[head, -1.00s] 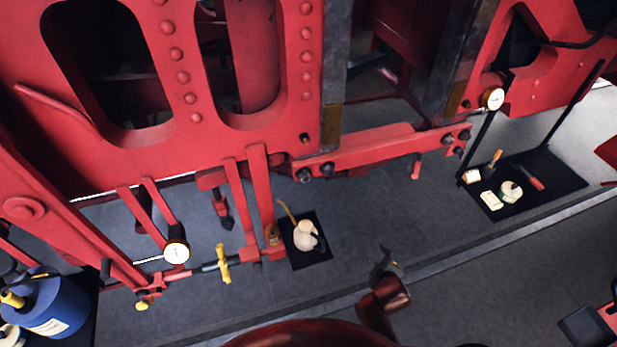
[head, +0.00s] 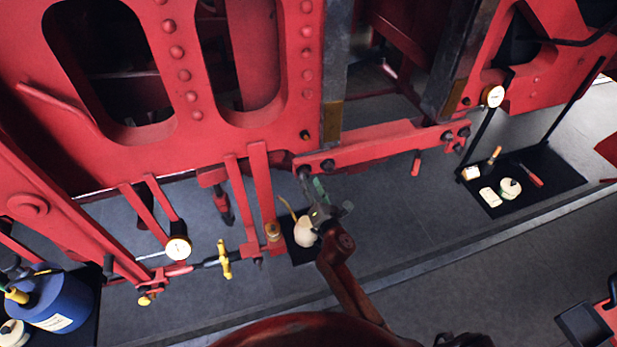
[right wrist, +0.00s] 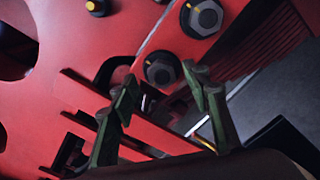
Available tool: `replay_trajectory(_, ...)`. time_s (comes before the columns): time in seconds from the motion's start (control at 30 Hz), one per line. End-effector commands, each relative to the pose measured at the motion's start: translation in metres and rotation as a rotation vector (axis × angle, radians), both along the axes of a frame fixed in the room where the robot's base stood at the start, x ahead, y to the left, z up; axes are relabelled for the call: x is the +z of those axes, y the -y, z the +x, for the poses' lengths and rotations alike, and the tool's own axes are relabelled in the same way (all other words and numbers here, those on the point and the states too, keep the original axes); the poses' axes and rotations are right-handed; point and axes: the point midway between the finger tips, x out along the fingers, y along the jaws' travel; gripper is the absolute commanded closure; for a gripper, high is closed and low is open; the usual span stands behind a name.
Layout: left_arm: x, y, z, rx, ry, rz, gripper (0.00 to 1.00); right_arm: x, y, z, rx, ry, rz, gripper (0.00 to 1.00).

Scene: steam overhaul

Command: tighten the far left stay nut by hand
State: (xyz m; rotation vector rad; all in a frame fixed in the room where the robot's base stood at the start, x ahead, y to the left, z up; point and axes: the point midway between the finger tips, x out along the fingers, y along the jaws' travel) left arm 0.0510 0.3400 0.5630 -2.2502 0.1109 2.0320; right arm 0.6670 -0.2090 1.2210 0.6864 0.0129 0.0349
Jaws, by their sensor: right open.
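The red stay (head: 385,147) runs across the middle of the head view, with dark hex nuts near both ends. The far left stay nut (head: 303,172) is at its left end, beside a second nut (head: 327,165). My right gripper (head: 315,190) is just below the far left nut, its fingers pointing up at it. In the right wrist view, the open fingers (right wrist: 165,92) stand either side of the lower nut (right wrist: 162,70), apparently the far left one. The fingers look short of it; contact cannot be told. Another nut (right wrist: 203,17) sits above. My left gripper is out of view.
A black mat (head: 300,255) with a cream oil can (head: 305,232) lies below my right gripper, partly hidden by it. Red hangers (head: 262,190) stand close left. A black tray (head: 560,180) with small tools is at right. The floor between is clear.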

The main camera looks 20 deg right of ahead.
Motion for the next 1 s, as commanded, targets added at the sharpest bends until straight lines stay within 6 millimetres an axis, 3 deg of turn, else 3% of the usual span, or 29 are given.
replay_trajectory(0.2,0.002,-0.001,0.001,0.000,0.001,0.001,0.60,0.000,0.000,0.020,-0.001,-0.001,0.001,0.56)
replay_trajectory(0.5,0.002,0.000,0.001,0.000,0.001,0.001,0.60,-0.001,0.000,0.023,-0.002,-0.001,0.001,0.56)
replay_trajectory(1.0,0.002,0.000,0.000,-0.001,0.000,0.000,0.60,-0.001,0.000,0.023,-0.002,-0.001,0.002,0.90)
